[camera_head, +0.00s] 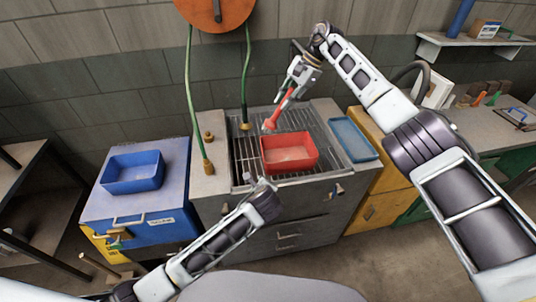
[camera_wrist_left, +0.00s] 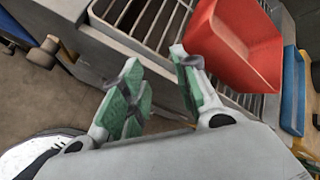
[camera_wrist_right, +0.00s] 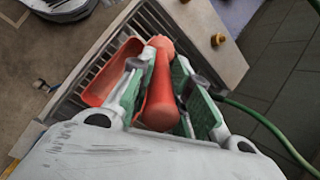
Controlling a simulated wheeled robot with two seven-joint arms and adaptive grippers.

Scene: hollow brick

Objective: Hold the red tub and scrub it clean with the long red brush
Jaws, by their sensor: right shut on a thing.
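The red tub (camera_head: 289,165) sits upright on the metal grate of the grey wash unit; it also shows in the left wrist view (camera_wrist_left: 240,45) and partly behind the brush in the right wrist view (camera_wrist_right: 102,92). My right gripper (camera_head: 287,90) is shut on the handle of the long red brush (camera_head: 280,108), above the back left of the tub. In the right wrist view the brush (camera_wrist_right: 160,85) lies between the green pads. My left gripper (camera_wrist_left: 158,58) is open and empty at the unit's front edge, close to the tub but apart from it.
A blue tub (camera_head: 133,175) stands on the blue cabinet at left. A blue tray (camera_head: 353,139) lies right of the grate (camera_head: 247,160). Green hoses (camera_head: 189,100) hang from an orange reel (camera_head: 215,10) behind the unit. Brass fittings (camera_head: 209,136) stand on its left ledge.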

